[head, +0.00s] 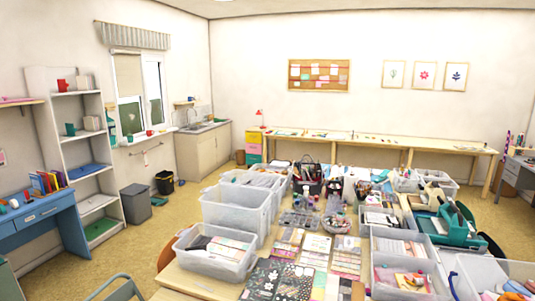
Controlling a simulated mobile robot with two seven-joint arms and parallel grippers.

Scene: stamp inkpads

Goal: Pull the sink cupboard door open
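The sink cupboard (204,151) stands against the far left part of the room, in the corner by the window. It is a beige unit with a counter and a sink (197,127) with a tap on top. Its front doors look shut; the handles are too small to make out. It is far from me, beyond the craft table. Neither of my grippers shows in the head view.
A large craft table (190,281) covered with clear plastic boxes (236,208) and supplies fills the foreground. A grey bin (136,203) and a black bucket (165,182) stand near the left wall. Open floor (140,245) lies between the table and the blue desk (45,219).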

